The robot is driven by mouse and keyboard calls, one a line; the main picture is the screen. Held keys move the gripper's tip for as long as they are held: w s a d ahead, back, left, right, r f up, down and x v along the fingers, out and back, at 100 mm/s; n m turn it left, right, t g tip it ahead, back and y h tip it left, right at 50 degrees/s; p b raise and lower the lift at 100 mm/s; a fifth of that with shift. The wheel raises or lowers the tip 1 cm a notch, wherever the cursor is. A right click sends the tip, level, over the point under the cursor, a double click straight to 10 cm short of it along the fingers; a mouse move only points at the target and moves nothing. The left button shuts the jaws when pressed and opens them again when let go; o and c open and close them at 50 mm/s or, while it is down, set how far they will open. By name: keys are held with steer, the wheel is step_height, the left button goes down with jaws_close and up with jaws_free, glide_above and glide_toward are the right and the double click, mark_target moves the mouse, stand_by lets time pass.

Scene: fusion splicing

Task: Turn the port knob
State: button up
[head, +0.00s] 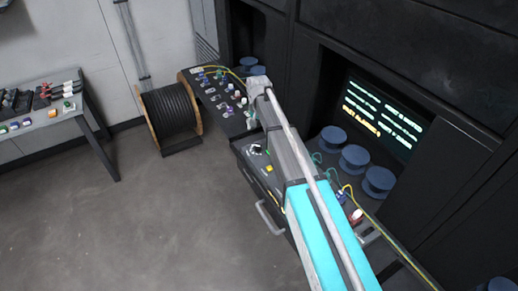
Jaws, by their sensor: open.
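My arm reaches from the bottom of the head view up to a pale grey joint near the left console. My gripper cannot be made out; the arm or the console side may hide it. Several small coloured knob-like parts, among them a white one (237,94), stand on the dark left console (212,84). I cannot tell which of them, if any, is the port knob. A red and white part (356,216) stands on the console right of my arm. The surface under and behind my arm is hidden.
Blue spools (379,181) stand in a recess below a lit screen (383,113). A yellow cable (399,252) runs along the console. A drawer handle (268,218) juts out at the front. A cable drum (168,112) and a side table (86,121) stand left. The floor between is clear.

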mark_target(258, 146)
steer(key=shift+f+b, duration=4.9)
steer(key=shift+f, duration=0.3)
steer(key=c, duration=1.1)
steer(key=shift+d, duration=0.25)
steer(key=shift+c, duration=0.2)
steer(key=shift+a, duration=0.2)
